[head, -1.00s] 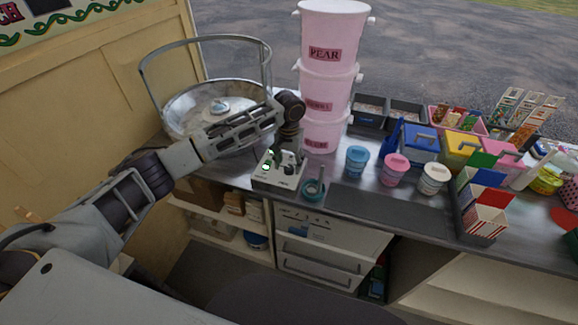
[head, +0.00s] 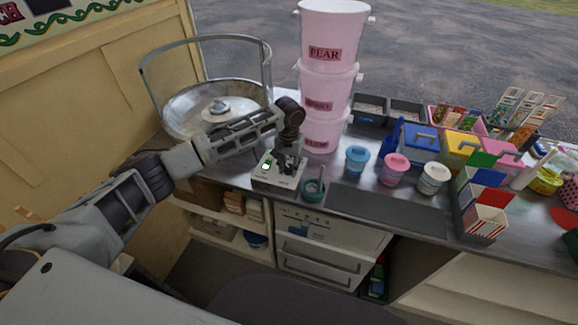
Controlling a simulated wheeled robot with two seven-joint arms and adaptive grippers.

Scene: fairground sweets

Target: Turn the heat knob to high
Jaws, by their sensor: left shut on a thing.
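The small white control box (head: 276,181) sits on the counter in front of the candyfloss machine's metal bowl (head: 178,108). A small green light or switch shows on its upper left. My left gripper (head: 287,165) reaches down over the right part of the box's top, fingers pointing down, and is shut on the heat knob. The knob itself is hidden by the fingers, so its setting cannot be read. My right gripper is not in view.
A teal round dish (head: 313,191) stands just right of the box. Stacked pink tubs (head: 330,90) rise close behind the gripper. Blue (head: 357,160), pink and white tubs stand further right. The dark mat (head: 388,207) is bare.

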